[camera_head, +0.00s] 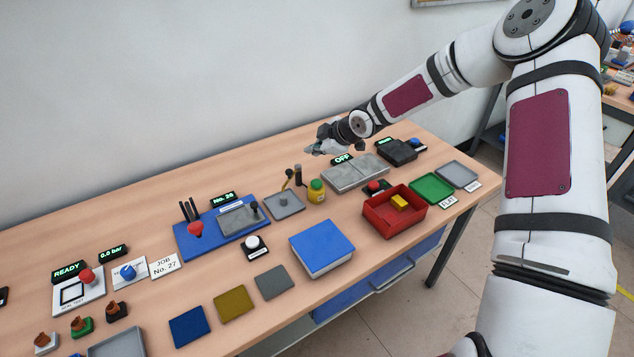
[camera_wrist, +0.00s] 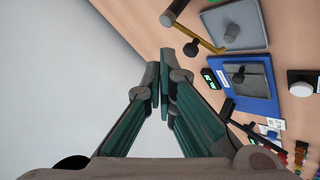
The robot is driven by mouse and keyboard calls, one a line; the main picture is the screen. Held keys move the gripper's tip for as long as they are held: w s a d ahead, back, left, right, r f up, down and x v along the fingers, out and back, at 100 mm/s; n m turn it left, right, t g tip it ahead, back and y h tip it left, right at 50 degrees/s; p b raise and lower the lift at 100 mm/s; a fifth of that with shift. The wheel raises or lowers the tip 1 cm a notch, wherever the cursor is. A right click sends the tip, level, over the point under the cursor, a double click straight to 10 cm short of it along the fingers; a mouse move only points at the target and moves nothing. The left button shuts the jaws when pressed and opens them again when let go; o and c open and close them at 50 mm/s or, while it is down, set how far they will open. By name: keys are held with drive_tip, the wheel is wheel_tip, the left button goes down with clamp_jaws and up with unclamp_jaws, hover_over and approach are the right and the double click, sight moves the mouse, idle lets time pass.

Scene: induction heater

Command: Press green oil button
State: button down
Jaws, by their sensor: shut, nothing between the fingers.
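I cannot make out a button labelled as oil. A green block with a brown top (camera_head: 82,326) sits at the front left, between a similar white one (camera_head: 45,341) and a black one (camera_head: 117,310). My gripper (camera_head: 312,150) is above the back of the bench, left of the grey unit with the OFF display. In the wrist view its fingers (camera_wrist: 160,78) are together and empty. It touches nothing that I can see.
The grey OFF unit (camera_head: 355,175), a red bin (camera_head: 381,219) and a green tray (camera_head: 432,188) fill the right side. A blue fixture (camera_head: 190,241), a white button (camera_head: 255,250) and a blue box (camera_head: 303,257) stand mid-bench. The wall runs behind the bench.

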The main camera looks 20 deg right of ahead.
sight(315, 184)
drive_tip(key=shift+f, duration=0.15)
drive_tip(key=shift+f+b, duration=1.35)
drive_tip(key=shift+f, duration=3)
drive_tip(key=shift+f, duration=0.1)
drive_tip(key=shift+f, duration=0.3)
drive_tip(key=shift+f+b, duration=0.35)
drive_tip(key=shift+f, duration=0.2)
drive_tip(key=shift+r, duration=0.15)
drive_tip(key=shift+r+p, duration=0.3)
drive_tip(key=shift+r, duration=0.55)
drive_tip(key=shift+r+p, duration=0.75)
drive_tip(key=shift+r, duration=1.75)
